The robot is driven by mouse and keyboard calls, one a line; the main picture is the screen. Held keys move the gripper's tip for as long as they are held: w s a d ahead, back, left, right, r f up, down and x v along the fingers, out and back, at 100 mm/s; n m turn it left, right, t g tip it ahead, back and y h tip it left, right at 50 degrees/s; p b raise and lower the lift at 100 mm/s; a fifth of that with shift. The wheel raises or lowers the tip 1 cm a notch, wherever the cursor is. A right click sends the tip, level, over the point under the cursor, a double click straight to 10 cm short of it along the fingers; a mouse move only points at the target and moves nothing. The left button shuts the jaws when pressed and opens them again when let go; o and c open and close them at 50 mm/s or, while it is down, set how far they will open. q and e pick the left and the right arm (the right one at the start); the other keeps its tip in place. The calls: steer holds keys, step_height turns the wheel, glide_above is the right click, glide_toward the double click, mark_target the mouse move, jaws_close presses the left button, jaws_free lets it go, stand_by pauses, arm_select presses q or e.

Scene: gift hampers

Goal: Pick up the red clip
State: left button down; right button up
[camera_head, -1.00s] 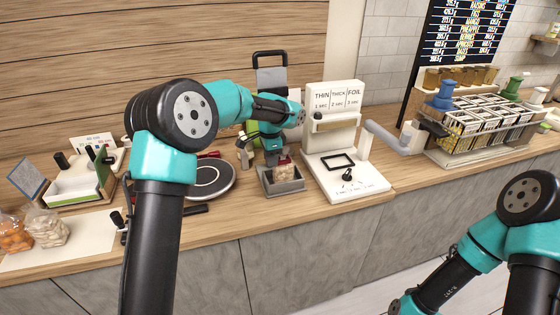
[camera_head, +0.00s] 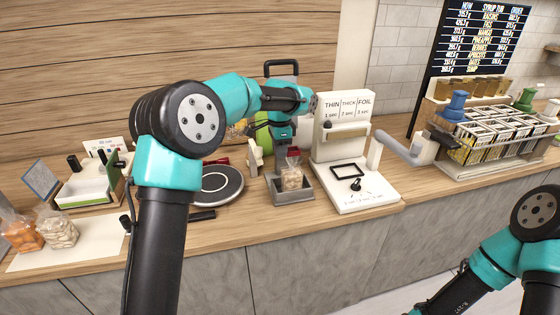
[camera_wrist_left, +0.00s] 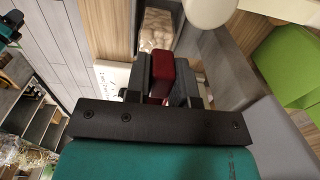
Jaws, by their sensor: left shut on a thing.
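The red clip (camera_wrist_left: 162,76) is held between the two dark fingers of my left gripper (camera_wrist_left: 163,82), as the left wrist view shows. In the head view my left gripper (camera_head: 284,143) is above a small clear bag of pale pieces (camera_head: 291,178), which stands upright in a grey tray (camera_head: 293,198). The bag also shows beyond the clip in the left wrist view (camera_wrist_left: 157,32). I cannot tell whether the clip still touches the bag. My right gripper is out of view; only part of its arm shows at the lower right.
A white sealing machine (camera_head: 345,130) with a side lever stands right of the tray. A round dark plate (camera_head: 217,184) lies to the left. Bags of orange and pale pieces (camera_head: 57,228) sit at the far left. A rack of containers (camera_head: 490,140) is at the right.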

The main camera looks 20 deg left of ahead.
arm_select(q)
steer(key=shift+r, duration=1.7)
